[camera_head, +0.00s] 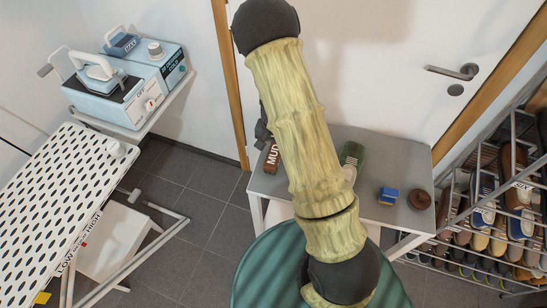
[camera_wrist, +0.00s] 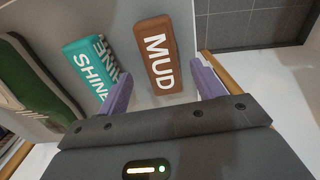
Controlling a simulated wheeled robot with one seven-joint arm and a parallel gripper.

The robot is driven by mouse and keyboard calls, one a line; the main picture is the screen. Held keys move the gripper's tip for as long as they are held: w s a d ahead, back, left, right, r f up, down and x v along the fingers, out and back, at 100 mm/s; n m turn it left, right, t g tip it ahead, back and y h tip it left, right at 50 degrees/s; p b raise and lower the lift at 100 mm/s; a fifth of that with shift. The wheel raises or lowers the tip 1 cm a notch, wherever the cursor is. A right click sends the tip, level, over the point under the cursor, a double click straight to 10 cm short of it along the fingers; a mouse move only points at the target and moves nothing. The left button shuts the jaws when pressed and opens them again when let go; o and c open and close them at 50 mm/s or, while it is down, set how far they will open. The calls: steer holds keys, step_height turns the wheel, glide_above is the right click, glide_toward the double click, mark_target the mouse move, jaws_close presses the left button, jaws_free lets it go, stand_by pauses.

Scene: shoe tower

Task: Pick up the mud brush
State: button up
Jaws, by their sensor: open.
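The mud brush is a brown block marked MUD in white. It lies on the grey table (camera_head: 400,165), near its left end in the head view (camera_head: 271,158). In the wrist view the mud brush (camera_wrist: 158,52) is ahead of my gripper (camera_wrist: 161,72), its near end showing between the two purple fingers. The fingers are apart with nothing held. A teal brush marked SHINE (camera_wrist: 88,68) lies just left of the mud brush. In the head view my arm hides most of my gripper and the SHINE brush.
A green shoe (camera_wrist: 38,85) lies left of the SHINE brush. A blue block (camera_head: 388,195) and a brown round thing (camera_head: 419,200) stand on the table's right. A full shoe rack (camera_head: 490,190) stands at right, a perforated white board (camera_head: 60,190) at left.

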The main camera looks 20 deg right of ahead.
mark_target(274, 156)
steer(key=shift+f, duration=0.1)
step_height(274, 156, down, 5)
steer(key=shift+a, duration=0.1)
stand_by(0.3)
stand_by(0.3)
steer(key=c, duration=1.1)
